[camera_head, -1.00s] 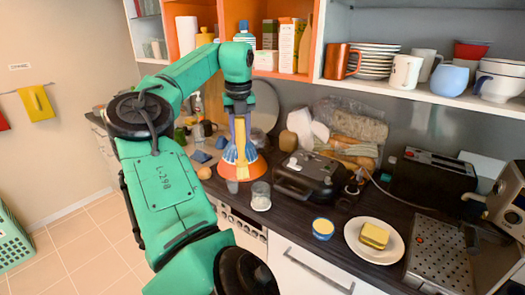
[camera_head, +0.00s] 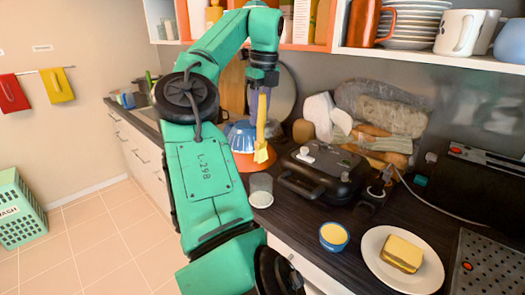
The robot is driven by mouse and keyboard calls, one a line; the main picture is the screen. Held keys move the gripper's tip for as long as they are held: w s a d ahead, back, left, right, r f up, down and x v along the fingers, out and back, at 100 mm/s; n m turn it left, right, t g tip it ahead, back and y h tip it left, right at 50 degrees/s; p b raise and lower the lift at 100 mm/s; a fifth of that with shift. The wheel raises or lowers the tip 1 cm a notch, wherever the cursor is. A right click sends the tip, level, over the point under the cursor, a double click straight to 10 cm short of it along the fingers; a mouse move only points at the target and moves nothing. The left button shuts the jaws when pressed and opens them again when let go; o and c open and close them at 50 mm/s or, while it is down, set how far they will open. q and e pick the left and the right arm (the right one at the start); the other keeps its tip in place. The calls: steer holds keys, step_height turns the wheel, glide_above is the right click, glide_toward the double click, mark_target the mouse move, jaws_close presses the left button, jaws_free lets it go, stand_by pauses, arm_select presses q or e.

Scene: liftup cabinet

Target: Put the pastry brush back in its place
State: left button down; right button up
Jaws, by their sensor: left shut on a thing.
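The pastry brush (camera_head: 262,138) is yellow and hangs upright, its wide end downward. My left gripper (camera_head: 261,96) is shut on its upper part and points down above the counter. In the picture the brush overlaps an orange and blue bowl-like object (camera_head: 243,152); I cannot tell whether they touch. My right gripper is not in view.
A plate (camera_head: 375,245) with a sandwich and a small blue tin (camera_head: 334,236) are nearer. Bagged bread and vegetables stand behind. The open shelf (camera_head: 430,58) overhangs the back.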

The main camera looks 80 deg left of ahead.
mark_target(260, 160)
arm_select(q)
step_height(260, 160, down, 14)
steer(key=shift+f+b, duration=0.1)
steer(key=shift+b, duration=0.35)
steer(key=shift+a+f, duration=0.1)
steer(key=shift+f, duration=0.3)
steer(key=c, duration=0.5)
jaws_free()
steer(key=shift+c, duration=0.2)
